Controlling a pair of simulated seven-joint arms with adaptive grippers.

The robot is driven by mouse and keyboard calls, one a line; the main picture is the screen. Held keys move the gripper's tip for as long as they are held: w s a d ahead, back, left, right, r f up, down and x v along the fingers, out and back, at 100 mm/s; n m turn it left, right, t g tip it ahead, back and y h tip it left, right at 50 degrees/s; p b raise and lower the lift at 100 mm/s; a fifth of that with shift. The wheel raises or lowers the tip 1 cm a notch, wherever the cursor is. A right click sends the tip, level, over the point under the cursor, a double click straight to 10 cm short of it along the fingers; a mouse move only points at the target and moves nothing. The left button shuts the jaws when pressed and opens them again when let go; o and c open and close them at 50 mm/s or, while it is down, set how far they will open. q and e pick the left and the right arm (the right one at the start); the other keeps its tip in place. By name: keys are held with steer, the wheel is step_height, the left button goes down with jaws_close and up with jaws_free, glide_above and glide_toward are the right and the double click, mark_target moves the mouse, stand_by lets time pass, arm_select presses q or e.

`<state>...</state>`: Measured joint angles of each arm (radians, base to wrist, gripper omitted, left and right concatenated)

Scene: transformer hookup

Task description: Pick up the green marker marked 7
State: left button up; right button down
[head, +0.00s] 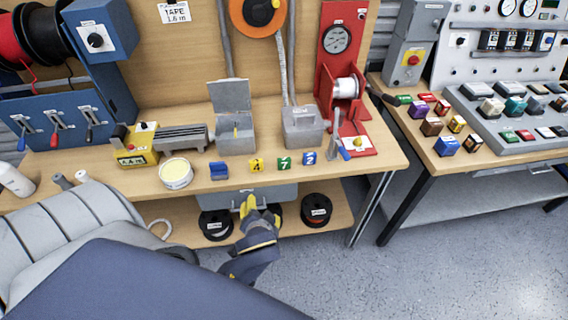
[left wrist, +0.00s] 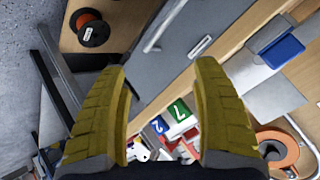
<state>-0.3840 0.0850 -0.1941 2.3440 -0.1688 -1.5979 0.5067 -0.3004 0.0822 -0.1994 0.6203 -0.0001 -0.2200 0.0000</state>
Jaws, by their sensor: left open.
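The green marker marked 7 (head: 284,163) stands near the front edge of the wooden bench, between a yellow marker marked 4 (head: 256,165) and a blue marker marked 2 (head: 309,158). In the left wrist view the green marker (left wrist: 179,111) shows between my fingers, farther off, with the blue marker (left wrist: 159,125) beside it. My left gripper (head: 257,207) has yellow fingers, open and empty, in front of the bench edge and apart from the markers. My right gripper is not in view.
A blue holder (head: 218,170) and a round tin (head: 176,174) stand left of the markers. Grey boxes and a red gauge stand (head: 345,75) are behind. A grey drawer (head: 231,197) and wire spools (head: 316,208) are below the bench top.

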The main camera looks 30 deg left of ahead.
mark_target(284, 160)
arm_select(q)
steer(key=w+d+r+n+t+y, duration=0.2)
steer(key=w+r+n+y, duration=0.1)
steer(key=w+r+n, duration=0.8)
steer(key=shift+m, duration=0.4)
steer(key=shift+d+f+x, duration=0.15)
steer(key=shift+f+x, duration=0.1)
steer(key=shift+x, duration=1.3)
steer(key=shift+d+f+x, duration=0.2)
steer(key=shift+f+x, duration=0.1)
steer(key=shift+x, duration=1.25)
steer(key=shift+d+f+x, duration=0.15)
steer(key=shift+f+x, duration=0.1)
steer(key=shift+x, duration=1.3)
steer(key=c, duration=1.1)
steer(key=shift+o, duration=0.2)
